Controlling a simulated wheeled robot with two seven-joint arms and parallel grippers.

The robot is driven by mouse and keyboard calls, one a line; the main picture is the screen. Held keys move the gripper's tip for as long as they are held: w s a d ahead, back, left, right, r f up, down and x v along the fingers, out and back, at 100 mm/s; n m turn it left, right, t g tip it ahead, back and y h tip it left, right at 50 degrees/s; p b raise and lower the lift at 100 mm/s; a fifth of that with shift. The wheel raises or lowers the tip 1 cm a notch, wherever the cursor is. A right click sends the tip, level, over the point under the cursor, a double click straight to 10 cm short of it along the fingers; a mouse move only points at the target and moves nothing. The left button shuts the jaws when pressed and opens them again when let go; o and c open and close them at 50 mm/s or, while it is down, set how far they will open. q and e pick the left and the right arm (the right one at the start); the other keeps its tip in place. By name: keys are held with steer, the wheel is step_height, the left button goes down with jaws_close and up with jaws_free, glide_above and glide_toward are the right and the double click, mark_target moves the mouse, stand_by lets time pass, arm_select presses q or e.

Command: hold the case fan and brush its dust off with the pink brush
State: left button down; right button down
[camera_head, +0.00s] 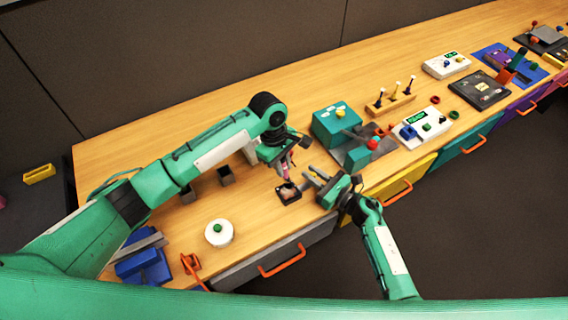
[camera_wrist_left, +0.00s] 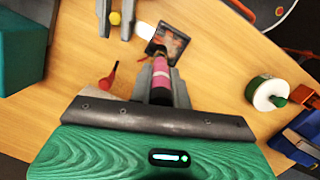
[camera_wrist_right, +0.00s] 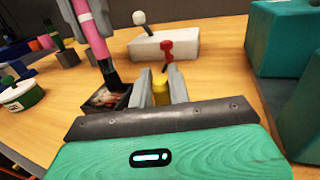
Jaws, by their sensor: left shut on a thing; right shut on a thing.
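The case fan (camera_head: 289,194) is a small dark square frame with pale and reddish patches inside, low over the table near its front edge. It also shows in the right wrist view (camera_wrist_right: 103,98) and the left wrist view (camera_wrist_left: 170,34). My left gripper (camera_head: 287,166) is shut on the pink brush (camera_wrist_left: 161,72), which points down with its dark bristles (camera_wrist_right: 112,80) at the fan; contact is unclear. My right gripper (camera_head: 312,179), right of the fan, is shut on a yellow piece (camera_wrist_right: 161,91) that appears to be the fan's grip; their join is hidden.
A teal box (camera_head: 336,122) and a grey plate with a red-ball lever (camera_head: 374,145) stand to the right. Small dark cups (camera_head: 226,175) are behind.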

arm_select(q)
steer(key=shift+s+a+f, duration=0.1)
steer(key=shift+s+a, duration=0.15)
steer(key=shift+a, duration=0.05)
steer(key=shift+s+a, duration=0.35)
steer(key=shift+a, duration=0.2)
steer(key=shift+s+d, duration=0.4)
steer(key=shift+s, duration=0.1)
stand_by(0.3)
steer(key=shift+s, duration=0.1)
steer(key=shift+s+d, duration=0.3)
steer(key=shift+s, duration=0.1)
